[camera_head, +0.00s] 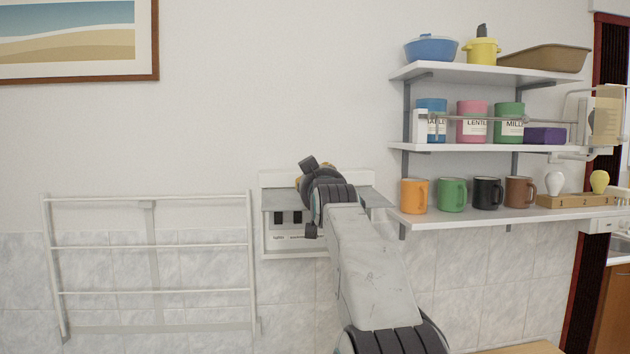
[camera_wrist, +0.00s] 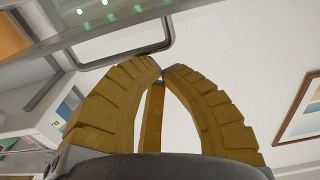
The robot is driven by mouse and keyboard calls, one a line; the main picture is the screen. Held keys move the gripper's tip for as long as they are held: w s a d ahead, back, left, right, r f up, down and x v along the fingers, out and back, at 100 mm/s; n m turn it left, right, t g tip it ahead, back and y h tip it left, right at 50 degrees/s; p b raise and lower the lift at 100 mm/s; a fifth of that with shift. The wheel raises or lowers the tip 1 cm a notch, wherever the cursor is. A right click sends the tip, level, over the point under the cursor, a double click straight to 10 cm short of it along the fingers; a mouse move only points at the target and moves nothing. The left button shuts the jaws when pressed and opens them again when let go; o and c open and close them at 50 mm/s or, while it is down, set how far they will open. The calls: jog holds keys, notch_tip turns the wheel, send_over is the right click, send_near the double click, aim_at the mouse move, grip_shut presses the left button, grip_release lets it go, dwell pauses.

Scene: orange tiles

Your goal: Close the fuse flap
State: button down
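The fuse box (camera_head: 290,240) hangs on the wall left of the shelves in the head view. Black switches and a small label show in its lower part. A grey flap (camera_head: 280,199) stands out from the box above the switches, so it is open; my arm hides its middle. My gripper (camera_head: 314,168) is at the flap, partly hidden by my own wrist. In the wrist view, the yellow-brown fingers of my gripper (camera_wrist: 161,70) curve together and their tips meet. A grey loop, apparently a handle (camera_wrist: 140,52), lies just beyond the tips; contact is unclear.
A white wall rack (camera_head: 150,245) is left of the box. Shelves (camera_head: 480,217) with mugs, canisters and bowls are close on the right. A picture (camera_head: 80,72) hangs at upper left. The wall between picture and shelves is bare.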

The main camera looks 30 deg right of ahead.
jog(key=shift+f+b, duration=0.45)
jog(key=shift+b, duration=0.65)
jog(key=shift+s+a+f+t+h+b, duration=0.15)
jog(key=shift+f+t+h+b, duration=0.45)
jog(key=shift+b, duration=1.55)
notch_tip(320, 180, down, 3)
jog(key=t+h+b, duration=0.1)
jog(key=t+b, duration=0.2)
jog(key=b, duration=0.3)
jog(key=shift+s+b, duration=0.15)
jog(key=shift+b, duration=0.15)
jog(key=f+b, duration=0.1)
jog(key=b, duration=0.2)
jog(key=shift+f, duration=0.4)
jog(key=w+d+f+t+h+b, duration=0.2)
jog(key=w+d+f+t+b, duration=0.2)
jog(key=w+f, duration=0.4)
jog(key=shift+w+d+f, duration=0.15)
jog(key=shift+w+f, duration=0.2)
jog(key=shift+f, duration=1.7)
jog(key=shift+w+d+f+p, duration=0.15)
jog(key=shift+w+f+p, duration=0.05)
jog(key=shift+w+p, duration=0.1)
